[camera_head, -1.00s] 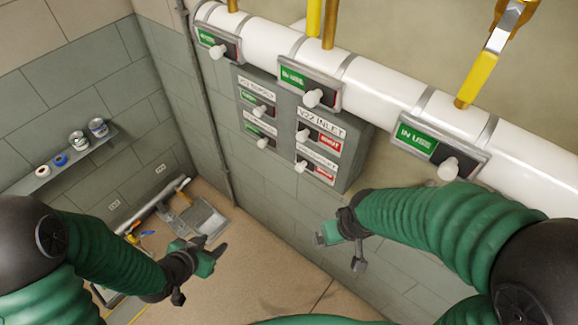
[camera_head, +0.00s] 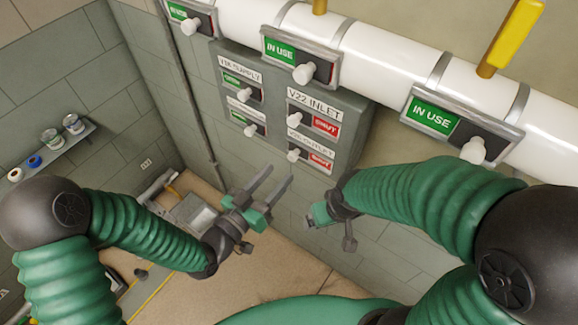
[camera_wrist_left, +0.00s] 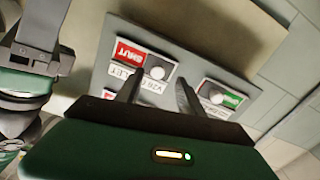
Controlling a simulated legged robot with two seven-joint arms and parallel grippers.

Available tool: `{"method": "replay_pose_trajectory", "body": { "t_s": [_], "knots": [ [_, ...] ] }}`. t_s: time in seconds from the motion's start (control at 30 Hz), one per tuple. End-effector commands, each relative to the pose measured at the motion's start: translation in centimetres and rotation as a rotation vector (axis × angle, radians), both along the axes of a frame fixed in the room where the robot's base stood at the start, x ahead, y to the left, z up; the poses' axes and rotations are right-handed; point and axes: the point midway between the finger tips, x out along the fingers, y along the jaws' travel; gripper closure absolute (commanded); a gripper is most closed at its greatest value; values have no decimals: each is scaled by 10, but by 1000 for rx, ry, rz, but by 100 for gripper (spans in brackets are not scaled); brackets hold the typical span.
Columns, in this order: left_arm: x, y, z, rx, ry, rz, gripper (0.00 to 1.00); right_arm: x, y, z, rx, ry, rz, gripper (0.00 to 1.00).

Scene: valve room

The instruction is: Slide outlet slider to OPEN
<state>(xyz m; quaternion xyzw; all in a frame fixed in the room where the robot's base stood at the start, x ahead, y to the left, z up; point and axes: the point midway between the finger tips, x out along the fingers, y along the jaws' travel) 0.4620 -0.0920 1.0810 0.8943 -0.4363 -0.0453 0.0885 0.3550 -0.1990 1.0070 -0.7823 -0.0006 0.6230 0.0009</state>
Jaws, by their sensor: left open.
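The outlet slider is the lower right one on the grey panel. Its white knob (camera_head: 293,155) sits at the left end, with a red SHUT sign (camera_head: 320,161) showing to its right. In the left wrist view, turned upside down, the knob (camera_wrist_left: 157,73) appears between my two finger lines, beyond the tips, beside the red SHUT sign (camera_wrist_left: 130,52). My left gripper (camera_head: 279,178) is open and empty, its fingers pointing up at the panel just below the slider. Any contact is not visible. My right gripper (camera_head: 315,215) hangs below and right of the panel; its fingers are not clear.
Above the outlet slider is the V22 INLET slider (camera_head: 294,121), also showing red SHUT. Two green-marked sliders (camera_head: 243,95) are on the panel's left. The white pipe (camera_head: 385,62) above carries IN USE sliders. A shelf (camera_head: 82,138) with cans is on the left wall.

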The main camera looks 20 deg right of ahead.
Motion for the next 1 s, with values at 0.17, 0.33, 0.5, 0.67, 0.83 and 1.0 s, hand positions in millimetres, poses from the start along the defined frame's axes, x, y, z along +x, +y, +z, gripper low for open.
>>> {"method": "replay_pose_trajectory", "body": {
  "t_s": [0.17,0.33,0.5,0.67,0.83,1.0],
  "knots": [
    [24,-33,5,-2,0,-1,55,1,0,14,0,-2,0,11],
    [37,-46,4,-1,-1,-1,55,0,0,16,0,-1,0,11],
    [38,-49,3,0,0,0,55,0,0,15,0,-1,0,11],
    [38,-49,3,1,-1,0,61,0,0,15,0,-1,0,11],
    [38,-48,2,1,-1,0,84,0,0,15,0,-1,0,11],
    [38,-48,2,1,-1,0,100,0,0,15,0,-1,0,11]
  ]
}}
